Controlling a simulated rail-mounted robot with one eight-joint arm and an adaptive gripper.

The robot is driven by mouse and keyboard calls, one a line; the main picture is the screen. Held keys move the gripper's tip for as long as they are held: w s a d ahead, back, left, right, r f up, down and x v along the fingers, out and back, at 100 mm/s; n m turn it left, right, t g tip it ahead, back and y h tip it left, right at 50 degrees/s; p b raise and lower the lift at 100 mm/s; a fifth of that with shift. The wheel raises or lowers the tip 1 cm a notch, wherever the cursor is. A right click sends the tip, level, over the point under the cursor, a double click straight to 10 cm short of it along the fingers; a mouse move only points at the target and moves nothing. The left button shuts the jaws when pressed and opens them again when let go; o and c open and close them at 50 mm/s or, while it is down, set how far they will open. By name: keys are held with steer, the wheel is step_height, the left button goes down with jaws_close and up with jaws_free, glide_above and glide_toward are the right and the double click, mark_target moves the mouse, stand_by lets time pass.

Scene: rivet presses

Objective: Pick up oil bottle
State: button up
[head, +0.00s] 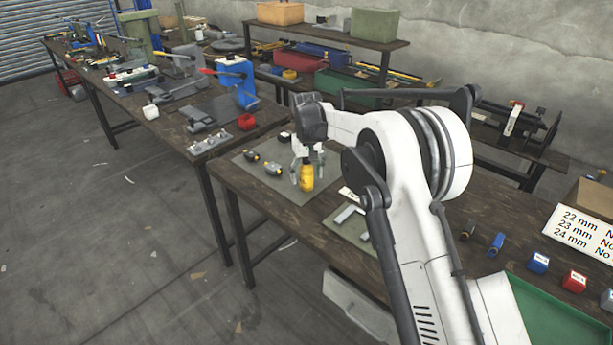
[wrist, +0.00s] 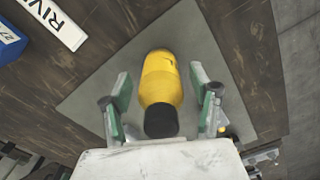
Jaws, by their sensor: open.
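The oil bottle (head: 307,178) is yellow and stands on a grey mat on the workbench. In the wrist view the yellow bottle (wrist: 160,80) with its black cap lies between the two fingers. My gripper (head: 305,160) is just above and around the bottle's top in the head view. In the wrist view my gripper (wrist: 162,108) is open, one green-padded finger on each side of the bottle, with a visible gap on both sides. The far end of the bottle is toward the mat.
The grey mat (wrist: 100,95) lies on the dark bench. Two small dark-and-yellow items (head: 261,161) lie left of the bottle. A white label (wrist: 55,22) and a blue block (wrist: 10,42) are at the wrist view's upper left. A green tray (head: 555,318) is at the right.

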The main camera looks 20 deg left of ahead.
steer(key=shift+f, duration=0.6)
steer(key=shift+c, duration=0.4)
steer(key=c, duration=1.2)
steer(key=shift+r, duration=0.1)
